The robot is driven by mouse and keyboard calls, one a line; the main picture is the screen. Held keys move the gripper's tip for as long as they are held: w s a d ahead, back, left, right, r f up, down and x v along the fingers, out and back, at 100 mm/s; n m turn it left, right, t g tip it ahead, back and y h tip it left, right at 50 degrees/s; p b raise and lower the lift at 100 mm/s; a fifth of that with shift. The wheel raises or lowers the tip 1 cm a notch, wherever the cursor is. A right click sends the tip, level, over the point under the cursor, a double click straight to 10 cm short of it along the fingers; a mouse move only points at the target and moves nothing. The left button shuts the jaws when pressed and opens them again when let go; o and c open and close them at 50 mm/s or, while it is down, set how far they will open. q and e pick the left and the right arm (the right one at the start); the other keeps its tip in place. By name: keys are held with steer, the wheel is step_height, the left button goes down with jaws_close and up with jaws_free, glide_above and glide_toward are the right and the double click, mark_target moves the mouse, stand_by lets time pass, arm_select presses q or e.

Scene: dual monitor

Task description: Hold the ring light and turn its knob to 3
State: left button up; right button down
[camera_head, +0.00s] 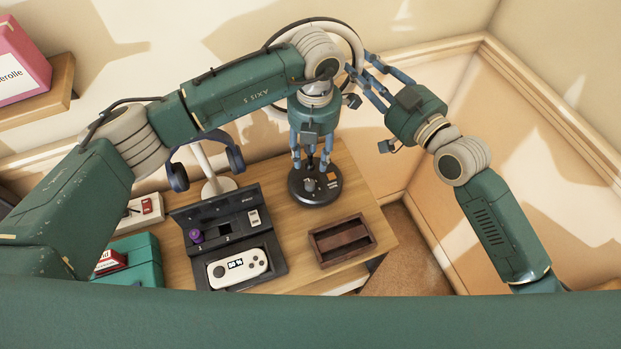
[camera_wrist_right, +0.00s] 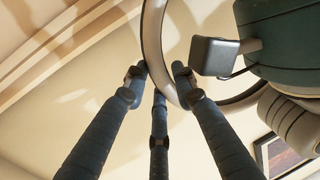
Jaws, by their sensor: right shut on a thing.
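The ring light has a pale ring (camera_head: 352,38) at the top, partly behind my left arm, and a round black base (camera_head: 318,197) on the wooden desk. A small knob (camera_head: 310,185) stands on the base. My right gripper (camera_head: 356,72) is shut on the ring's right side; in the right wrist view the ring (camera_wrist_right: 152,40) passes between the fingers (camera_wrist_right: 160,75). My left gripper (camera_head: 310,168) points straight down over the base, its fingertips just above or at the knob. Whether they touch it, and the knob's setting, are too small to tell.
A dark case with a white controller (camera_head: 238,268) lies left of the base. A brown wooden tray (camera_head: 342,240) lies at the front right. Headphones on a white stand (camera_head: 215,170) are behind the case. A teal box (camera_head: 132,262) is at the left. The desk's right edge is near the base.

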mark_target(310, 183)
arm_select(q)
step_height(310, 183, down, 12)
steer(key=n, duration=0.5)
steer(key=shift+a+r, duration=0.1)
steer(key=shift+r, duration=0.15)
jaws_close()
